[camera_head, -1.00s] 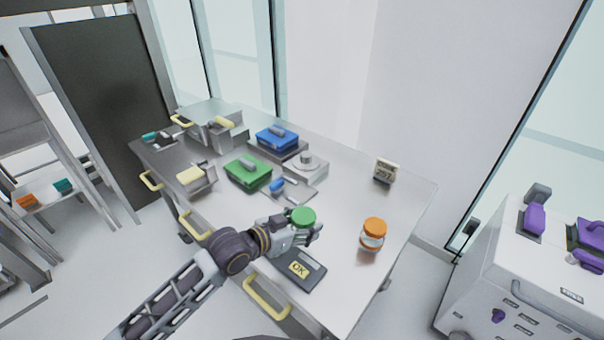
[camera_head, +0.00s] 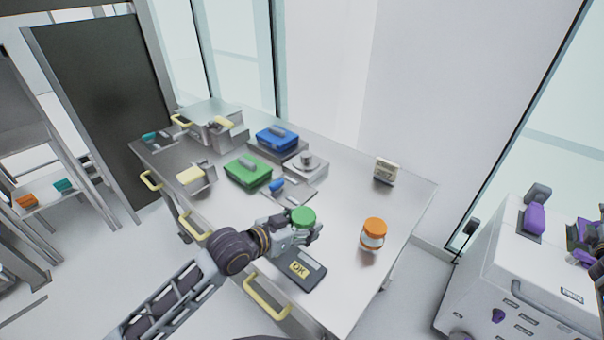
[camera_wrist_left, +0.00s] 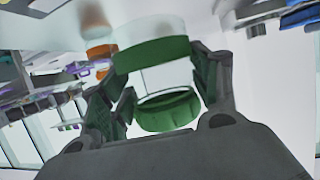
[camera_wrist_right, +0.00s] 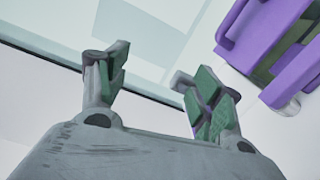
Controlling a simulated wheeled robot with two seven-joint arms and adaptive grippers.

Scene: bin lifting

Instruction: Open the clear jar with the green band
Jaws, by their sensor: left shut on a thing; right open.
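The clear jar with the green band stands at the front of the steel table, its green lid (camera_head: 300,217) on top. My left gripper (camera_head: 305,235) is shut around the jar's side, below the lid. In the left wrist view, the jar shows as a green band (camera_wrist_left: 150,53), clear wall and a lower green ring (camera_wrist_left: 168,112) between my left fingers. The gripper hides most of the body in the head view. My right gripper (camera_wrist_right: 160,90) is open and empty in its wrist view; it shows partly at the head view's right edge.
A jar with an orange lid (camera_head: 373,234) stands to the right. A dark pad marked OK (camera_head: 300,270) lies in front. Green (camera_head: 248,171) and blue (camera_head: 277,139) boxes stand farther back. A white cart (camera_head: 510,270) with purple parts is at the right.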

